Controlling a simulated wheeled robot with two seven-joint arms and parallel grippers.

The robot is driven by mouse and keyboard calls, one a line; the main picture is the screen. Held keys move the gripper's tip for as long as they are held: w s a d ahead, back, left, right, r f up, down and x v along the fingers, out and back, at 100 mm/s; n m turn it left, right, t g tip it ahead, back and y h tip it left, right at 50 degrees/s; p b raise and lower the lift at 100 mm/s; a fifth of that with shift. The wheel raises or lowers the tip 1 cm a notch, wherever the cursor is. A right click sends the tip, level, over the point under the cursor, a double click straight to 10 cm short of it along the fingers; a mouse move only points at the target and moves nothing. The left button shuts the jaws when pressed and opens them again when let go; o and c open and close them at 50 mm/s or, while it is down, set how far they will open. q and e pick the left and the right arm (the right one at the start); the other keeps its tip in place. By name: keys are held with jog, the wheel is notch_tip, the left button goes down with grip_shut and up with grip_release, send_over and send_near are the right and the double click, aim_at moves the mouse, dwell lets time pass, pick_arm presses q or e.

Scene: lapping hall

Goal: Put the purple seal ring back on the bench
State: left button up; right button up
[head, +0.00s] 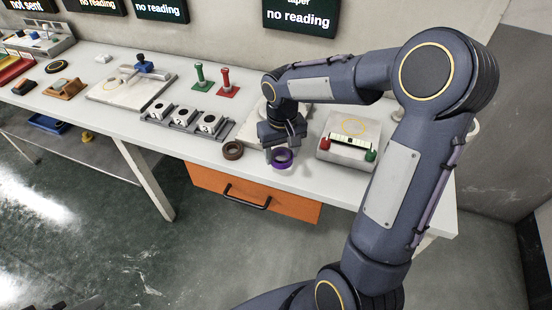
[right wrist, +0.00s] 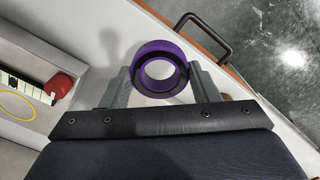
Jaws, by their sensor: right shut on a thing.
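The purple seal ring (head: 282,164) is at the front part of the bench (head: 340,188), just left of the grey block with red and green knobs. My right gripper (head: 281,155) is shut on it. In the right wrist view the ring (right wrist: 160,50) sits between the two fingers of my gripper (right wrist: 162,82), its round opening facing the camera. The bench top lies behind it there. I cannot tell whether the ring touches the bench. My left gripper is not recognisable in the head view.
A brown ring (head: 232,150) stands close left of the purple one. The grey block (head: 347,154) stands close on the right. A tray of white blocks (head: 184,118) lies further left. An orange drawer (head: 225,190) with a dark handle hangs under the bench's front edge.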

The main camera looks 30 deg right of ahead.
aim_at(277, 154)
jog(key=w+f, duration=0.2)
jog(key=f, duration=0.1)
jog(key=shift+w+d, duration=0.1)
jog(key=shift+w, duration=0.15)
notch_tip(277, 154, down, 4)
jog(key=shift+w+r, duration=0.15)
jog(key=shift+r, duration=0.1)
jog(key=shift+f, duration=0.1)
jog(key=o, duration=1)
